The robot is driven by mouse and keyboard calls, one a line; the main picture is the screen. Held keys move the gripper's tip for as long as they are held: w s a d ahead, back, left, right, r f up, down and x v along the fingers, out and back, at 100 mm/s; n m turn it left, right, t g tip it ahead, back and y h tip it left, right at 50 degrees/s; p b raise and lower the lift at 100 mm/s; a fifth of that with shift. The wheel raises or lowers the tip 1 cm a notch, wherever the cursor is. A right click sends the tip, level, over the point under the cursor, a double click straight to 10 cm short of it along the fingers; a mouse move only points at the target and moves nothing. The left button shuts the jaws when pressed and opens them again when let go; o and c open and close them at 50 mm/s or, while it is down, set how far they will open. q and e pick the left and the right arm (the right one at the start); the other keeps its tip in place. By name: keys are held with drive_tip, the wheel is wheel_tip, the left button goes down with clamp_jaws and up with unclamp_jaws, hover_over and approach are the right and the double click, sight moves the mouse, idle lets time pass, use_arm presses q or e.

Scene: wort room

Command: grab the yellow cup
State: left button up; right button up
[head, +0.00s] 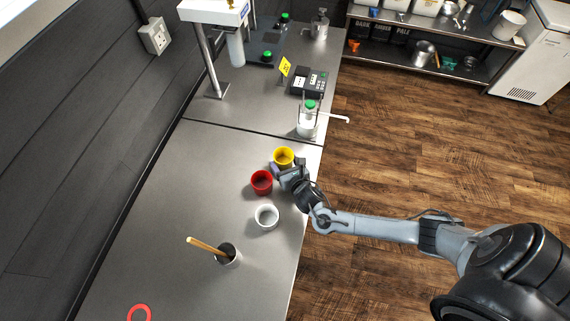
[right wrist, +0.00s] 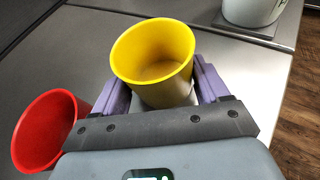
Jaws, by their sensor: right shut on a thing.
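The yellow cup (head: 284,156) stands upright, open end up, near the right edge of the steel counter in the head view. In the right wrist view the yellow cup (right wrist: 153,60) sits between the two purple fingers of my right gripper (right wrist: 160,95), which is shut on it. In the head view my right gripper (head: 278,168) reaches the cup from the front right. My left gripper is not in view.
A red cup (head: 261,182) stands close beside my right gripper, with a white cup (head: 266,216) nearer. A green-topped jar (head: 308,118) stands beyond the yellow cup.

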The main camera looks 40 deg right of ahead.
drive_tip(key=shift+r, duration=3.95)
drive_tip(key=s+a+r+n+y, duration=0.1)
drive_tip(key=s+a+r+y, duration=0.1)
drive_tip(key=a, duration=0.3)
drive_tip(key=s+a+r+n+y, duration=0.2)
drive_tip(key=s+a+r, duration=0.1)
drive_tip(key=a, duration=0.3)
drive_tip(key=shift+s+r+t, duration=0.2)
drive_tip(key=shift+s+t, duration=0.1)
drive_tip(key=shift+s, duration=0.3)
drive_tip(key=shift+a, duration=0.1)
